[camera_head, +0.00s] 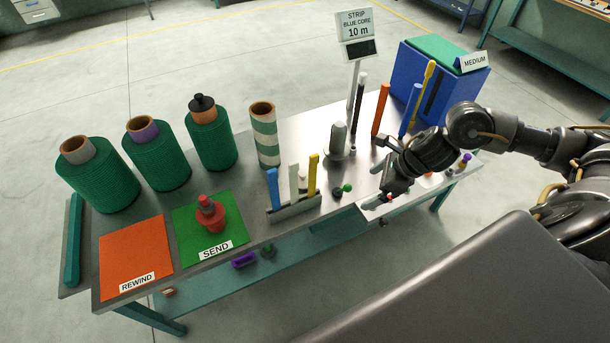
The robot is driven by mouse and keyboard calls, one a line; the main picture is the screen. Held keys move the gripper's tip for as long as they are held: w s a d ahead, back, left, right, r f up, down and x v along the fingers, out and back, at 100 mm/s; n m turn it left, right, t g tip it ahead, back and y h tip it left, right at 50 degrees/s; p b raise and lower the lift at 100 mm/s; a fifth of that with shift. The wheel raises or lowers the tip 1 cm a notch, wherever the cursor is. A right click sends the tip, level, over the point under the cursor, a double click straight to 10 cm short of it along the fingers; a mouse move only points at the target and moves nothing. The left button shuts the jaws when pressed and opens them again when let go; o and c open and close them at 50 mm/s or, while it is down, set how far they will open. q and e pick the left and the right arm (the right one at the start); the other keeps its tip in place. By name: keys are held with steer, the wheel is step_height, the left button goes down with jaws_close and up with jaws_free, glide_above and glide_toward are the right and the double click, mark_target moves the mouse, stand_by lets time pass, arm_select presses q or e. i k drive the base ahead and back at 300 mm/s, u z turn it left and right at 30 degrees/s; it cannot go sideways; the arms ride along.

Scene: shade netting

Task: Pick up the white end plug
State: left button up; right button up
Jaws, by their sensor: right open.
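My right gripper (378,207) reaches in from the right over the front right part of the steel table, pointing down at a pale tray or sheet (368,212). It is open, and I see nothing between its fingers. I cannot make out a white end plug for certain. A small pale piece (303,181) shows behind the slotted rack, partly hidden by the upright strips; I cannot tell what it is. Small coloured pieces, one purple (462,168), lie right of my forearm. The gripper and forearm hide part of the tray area. My left gripper is out of view.
Green netting rolls (100,178) stand along the left back. A red plug-like piece (211,214) sits on the green SEND mat (183,222), beside the orange REWIND mat (135,255). The rack (293,208) holds upright strips. A sign post and blue MEDIUM bin (410,75) stand behind.

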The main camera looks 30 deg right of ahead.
mark_target(302, 174)
steer(key=i, duration=0.9)
steer(key=u, duration=0.05)
